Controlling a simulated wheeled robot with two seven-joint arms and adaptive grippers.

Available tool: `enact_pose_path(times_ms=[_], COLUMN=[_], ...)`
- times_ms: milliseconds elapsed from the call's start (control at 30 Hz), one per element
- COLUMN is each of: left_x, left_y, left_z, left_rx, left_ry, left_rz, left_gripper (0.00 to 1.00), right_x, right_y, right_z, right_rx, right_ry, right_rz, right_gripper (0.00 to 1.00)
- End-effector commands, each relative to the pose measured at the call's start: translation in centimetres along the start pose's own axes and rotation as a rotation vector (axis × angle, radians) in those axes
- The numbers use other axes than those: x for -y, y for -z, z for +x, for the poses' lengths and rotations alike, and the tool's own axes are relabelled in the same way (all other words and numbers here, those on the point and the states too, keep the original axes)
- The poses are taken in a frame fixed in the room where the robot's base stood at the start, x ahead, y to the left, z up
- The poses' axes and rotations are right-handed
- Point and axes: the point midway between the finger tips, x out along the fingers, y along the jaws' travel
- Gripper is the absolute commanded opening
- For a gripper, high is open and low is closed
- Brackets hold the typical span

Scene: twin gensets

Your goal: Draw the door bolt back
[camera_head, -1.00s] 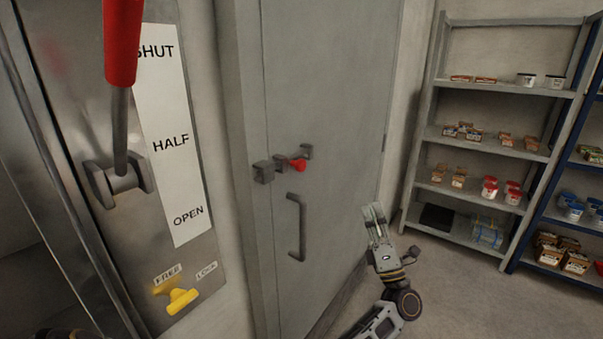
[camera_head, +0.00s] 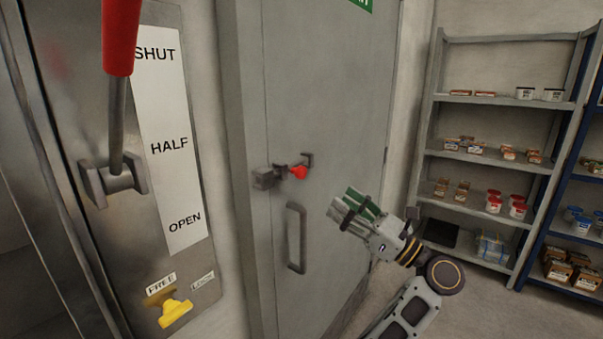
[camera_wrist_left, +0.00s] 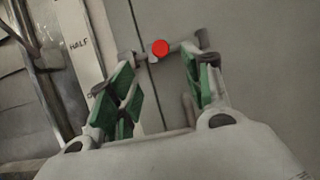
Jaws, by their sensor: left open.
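The door bolt (camera_head: 290,170) is a grey bar in brackets on the grey door (camera_head: 335,90), with a red knob (camera_head: 299,172). Its left end is by the block at the door's left edge. In the left wrist view the red knob (camera_wrist_left: 160,48) shows ahead, between the fingers in the picture. My left gripper (camera_head: 346,204) is open and empty, to the right of and below the knob, apart from it. It has green pads, and it also shows in the left wrist view (camera_wrist_left: 156,78). My right gripper is not in view.
A grey pull handle (camera_head: 297,238) sits on the door below the bolt. At left is a steel panel with a red-gripped lever (camera_head: 121,40), SHUT/HALF/OPEN labels and a yellow knob (camera_head: 175,313). Grey shelves (camera_head: 510,104) stand at right. The floor between is clear.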

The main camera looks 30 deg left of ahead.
Motion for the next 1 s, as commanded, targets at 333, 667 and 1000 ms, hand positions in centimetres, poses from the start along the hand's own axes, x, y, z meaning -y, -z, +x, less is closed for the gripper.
enact_pose_path(times_ms=[333, 667, 1000], left_x=[0.0, 0.0, 0.0], left_y=[0.0, -0.1, -0.1], left_z=[2.0, 6.2, 10.7], left_rx=[0.001, 0.003, 0.004], left_ry=[-0.002, -0.001, -0.002], left_rz=[0.001, 0.002, 0.001], left_gripper=[0.50, 0.50, 0.50], right_x=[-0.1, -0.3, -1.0], right_y=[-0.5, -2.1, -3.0], right_z=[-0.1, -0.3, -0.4], right_rx=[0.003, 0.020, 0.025], right_ry=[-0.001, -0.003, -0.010], right_rz=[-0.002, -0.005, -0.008], right_gripper=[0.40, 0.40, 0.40])
